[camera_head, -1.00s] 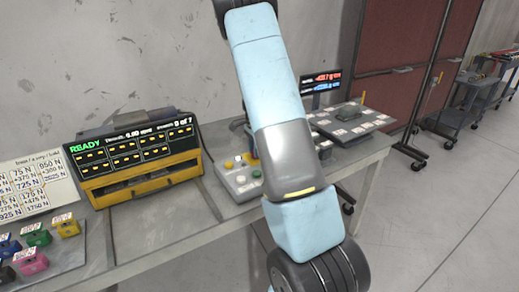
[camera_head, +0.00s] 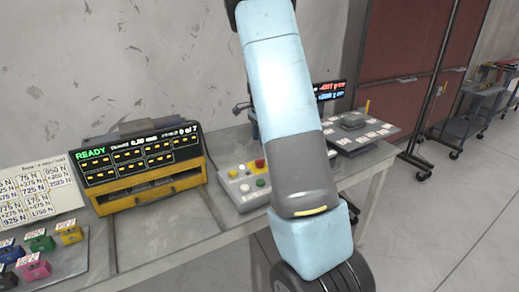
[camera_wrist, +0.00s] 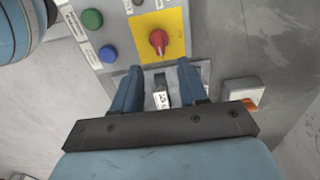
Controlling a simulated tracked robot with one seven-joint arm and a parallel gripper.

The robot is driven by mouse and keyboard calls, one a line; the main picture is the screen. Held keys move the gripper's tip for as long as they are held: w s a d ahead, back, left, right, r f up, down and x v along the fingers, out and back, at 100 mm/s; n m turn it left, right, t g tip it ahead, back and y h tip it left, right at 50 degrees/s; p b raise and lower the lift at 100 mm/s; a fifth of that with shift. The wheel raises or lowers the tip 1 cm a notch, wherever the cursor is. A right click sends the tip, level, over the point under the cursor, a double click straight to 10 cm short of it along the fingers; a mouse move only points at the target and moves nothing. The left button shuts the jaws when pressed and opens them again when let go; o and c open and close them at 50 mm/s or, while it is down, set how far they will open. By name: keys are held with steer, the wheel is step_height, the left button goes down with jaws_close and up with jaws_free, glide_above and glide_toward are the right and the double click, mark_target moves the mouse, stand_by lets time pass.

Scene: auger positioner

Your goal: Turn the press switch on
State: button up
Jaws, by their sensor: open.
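In the wrist view my gripper (camera_wrist: 160,88) is open, one finger on each side of a small dark switch lever (camera_wrist: 160,82) with a white label below it. The lever sits on a light metal plate on a grey control panel (camera_wrist: 128,62). I cannot see whether the fingers touch it, and the label is too small to read. Just above is a red knob (camera_wrist: 158,40) on a yellow plate (camera_wrist: 174,22). In the head view the control panel (camera_head: 236,199) stands on the bench, partly behind my arm; my gripper is hidden there.
A green button (camera_wrist: 92,18) and a blue button (camera_wrist: 108,53) lie left of the yellow plate. A white housing with an orange part (camera_wrist: 243,93) is to the right. The display box (camera_head: 145,190) reads READY. Colored weights (camera_head: 40,243) stand at the left.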

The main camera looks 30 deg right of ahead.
step_height(320, 180, up, 4)
steer(key=shift+f, duration=0.1)
stand_by(0.6)
steer(key=s+a+r+n+t, duration=0.3)
steer(key=s+a+r+n, duration=0.6)
steer(key=s+a+r, duration=0.5)
steer(key=s+a+r+n+t, duration=0.1)
steer(key=s+n, duration=0.3)
steer(key=s, duration=0.6)
steer(key=s+a+r+n+t, duration=0.1)
steer(key=s+a+n, duration=0.3)
steer(key=s, duration=0.6)
steer(key=shift+s+a+r+n+t, duration=0.15)
steer(key=shift+r+n+t, duration=0.15)
steer(key=shift+n, duration=0.1)
